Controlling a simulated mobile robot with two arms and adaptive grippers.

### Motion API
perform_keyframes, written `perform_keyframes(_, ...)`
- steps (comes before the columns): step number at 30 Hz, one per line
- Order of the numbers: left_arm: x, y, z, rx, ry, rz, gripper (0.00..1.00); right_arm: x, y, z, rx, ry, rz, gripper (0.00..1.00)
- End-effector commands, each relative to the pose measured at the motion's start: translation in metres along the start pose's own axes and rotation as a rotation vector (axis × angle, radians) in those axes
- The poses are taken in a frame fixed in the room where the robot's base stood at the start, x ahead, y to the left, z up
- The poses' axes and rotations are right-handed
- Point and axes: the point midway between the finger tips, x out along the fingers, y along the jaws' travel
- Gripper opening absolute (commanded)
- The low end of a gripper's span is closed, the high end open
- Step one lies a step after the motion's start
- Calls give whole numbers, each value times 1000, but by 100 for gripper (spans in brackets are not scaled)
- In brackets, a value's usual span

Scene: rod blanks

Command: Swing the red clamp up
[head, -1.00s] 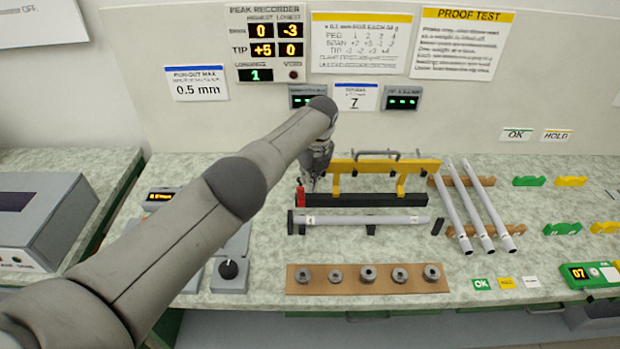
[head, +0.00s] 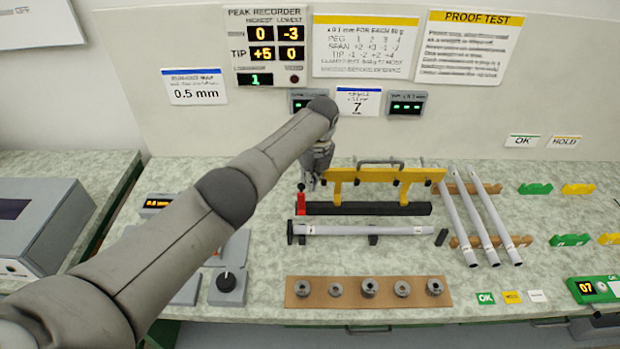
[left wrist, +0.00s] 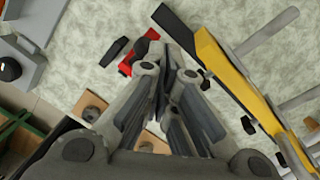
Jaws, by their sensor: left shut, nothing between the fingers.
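The red clamp (head: 301,204) is a small red piece with a dark top, at the left end of the black bar (head: 368,208). It looks roughly upright in the head view, but its exact angle is hard to tell. In the left wrist view the red clamp (left wrist: 127,67) lies just beyond and left of the fingers. My left gripper (head: 311,184) is shut and empty, pointing down just above and right of the clamp. It also shows in the left wrist view (left wrist: 166,62). Contact with the clamp is not clear. My right gripper is not in view.
A yellow beam (head: 385,175) with a handle stands behind the black bar. A grey rod (head: 345,230) rests in front, and several grey rods lean on wooden racks (head: 463,241) at right. A wooden board (head: 318,300) with several round weights lies near the front.

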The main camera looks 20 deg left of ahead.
Motion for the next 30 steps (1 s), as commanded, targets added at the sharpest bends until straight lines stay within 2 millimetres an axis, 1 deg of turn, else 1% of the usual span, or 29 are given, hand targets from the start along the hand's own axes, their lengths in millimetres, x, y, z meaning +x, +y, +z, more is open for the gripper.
perform_keyframes(16,0,0,0,0,1,0,0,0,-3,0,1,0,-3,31)
perform_keyframes(27,-15,1,2,0,2,0,0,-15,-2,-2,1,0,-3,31)
perform_keyframes(30,-16,1,2,0,2,0,0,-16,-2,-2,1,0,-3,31)
